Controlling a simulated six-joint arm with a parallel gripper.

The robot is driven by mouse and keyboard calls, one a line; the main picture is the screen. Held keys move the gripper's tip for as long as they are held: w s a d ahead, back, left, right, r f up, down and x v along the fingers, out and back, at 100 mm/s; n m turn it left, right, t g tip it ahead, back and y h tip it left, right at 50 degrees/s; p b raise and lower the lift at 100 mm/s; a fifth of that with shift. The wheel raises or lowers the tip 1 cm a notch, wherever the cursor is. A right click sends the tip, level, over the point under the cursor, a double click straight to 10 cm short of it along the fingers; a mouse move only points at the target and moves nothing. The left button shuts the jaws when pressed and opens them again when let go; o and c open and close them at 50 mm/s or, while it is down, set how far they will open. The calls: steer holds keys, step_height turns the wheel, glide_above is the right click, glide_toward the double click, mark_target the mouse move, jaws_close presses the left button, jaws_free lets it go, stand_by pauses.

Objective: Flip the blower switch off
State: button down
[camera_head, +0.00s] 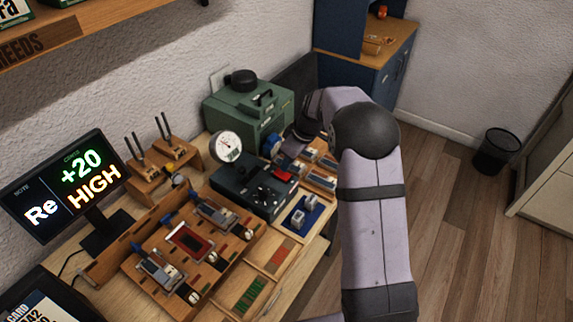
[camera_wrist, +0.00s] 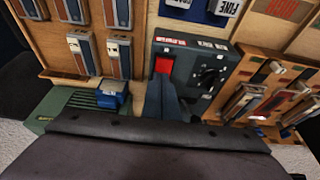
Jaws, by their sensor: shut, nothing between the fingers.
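The dark blower box (camera_head: 240,192) stands on the bench with a round gauge (camera_head: 227,146) and a black knob. Its red switch (camera_wrist: 164,65) shows on the panel's left part in the wrist view. It also shows as a small red patch in the head view (camera_head: 284,176). My gripper (camera_wrist: 163,82) is shut and empty, its tips right at the lower edge of the red switch. I cannot tell whether they touch it. The fingers hide the panel below the switch, so its tilt is unclear.
A green machine (camera_head: 248,108) stands behind the box. Wooden racks with metal-and-wood pieces (camera_head: 180,250) fill the front of the bench. A blue tray (camera_head: 300,216) lies to the right. A monitor (camera_head: 65,187) reading "Re +20 HIGH" stands at the left.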

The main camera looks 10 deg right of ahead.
steer(key=b+v, duration=0.2)
steer(key=v, duration=1)
steer(key=shift+b, duration=0.35)
steer(key=shift+w+a, duration=0.15)
steer(key=shift+w+a+r+b, duration=0.2)
steer(key=shift+w+a+b, duration=0.25)
steer(key=shift+b, duration=0.55)
